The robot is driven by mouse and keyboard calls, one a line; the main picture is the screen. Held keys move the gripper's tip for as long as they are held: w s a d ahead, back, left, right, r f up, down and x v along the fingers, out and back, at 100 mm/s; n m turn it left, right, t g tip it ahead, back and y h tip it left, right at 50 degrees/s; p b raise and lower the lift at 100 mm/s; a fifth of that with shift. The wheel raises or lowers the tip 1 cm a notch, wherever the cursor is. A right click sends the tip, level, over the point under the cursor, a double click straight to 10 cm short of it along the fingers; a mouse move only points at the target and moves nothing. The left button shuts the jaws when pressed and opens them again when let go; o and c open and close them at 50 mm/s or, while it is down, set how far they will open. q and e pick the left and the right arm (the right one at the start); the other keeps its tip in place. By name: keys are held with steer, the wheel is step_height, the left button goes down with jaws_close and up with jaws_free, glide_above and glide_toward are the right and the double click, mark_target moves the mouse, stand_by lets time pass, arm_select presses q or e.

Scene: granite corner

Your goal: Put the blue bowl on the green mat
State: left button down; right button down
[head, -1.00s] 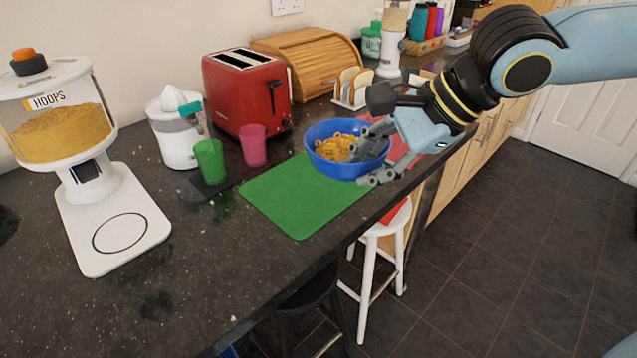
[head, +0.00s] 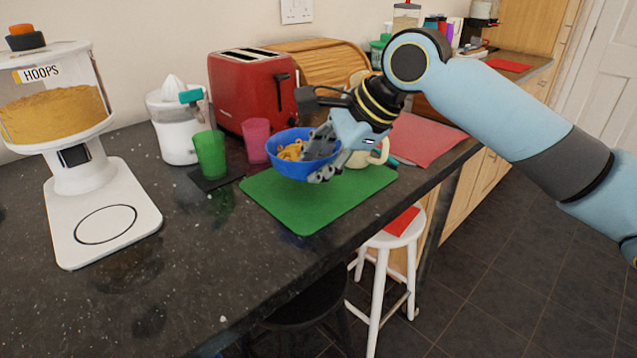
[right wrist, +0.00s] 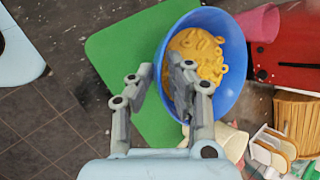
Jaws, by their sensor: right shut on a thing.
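The blue bowl (head: 288,168) holds yellow hoops (head: 291,150) and is over the back part of the green mat (head: 305,208) in the head view. It looks held a little above the mat. My right gripper (head: 318,160) is shut on the bowl's right-hand wall, with one finger inside and one outside. In the right wrist view the bowl (right wrist: 235,92) is between and beyond the fingers (right wrist: 165,85), and the green mat (right wrist: 120,60) lies beneath and to the left of it. My left gripper is not in view.
A pink cup (head: 256,140) and a green cup (head: 210,155) stand left of the bowl. A cream mug (head: 372,155) and a red mat (head: 425,138) are behind the gripper. A red toaster (head: 250,88) and a hoops dispenser (head: 85,190) stand on the counter. The counter's front edge is near the mat.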

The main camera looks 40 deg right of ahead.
step_height(320, 180, down, 3)
stand_by(0.3)
steer(key=c, duration=1.3)
jaws_free()
steer(key=shift+f, duration=0.1)
steer(key=shift+p+v, duration=2.45)
steer(key=shift+v, duration=3.7)
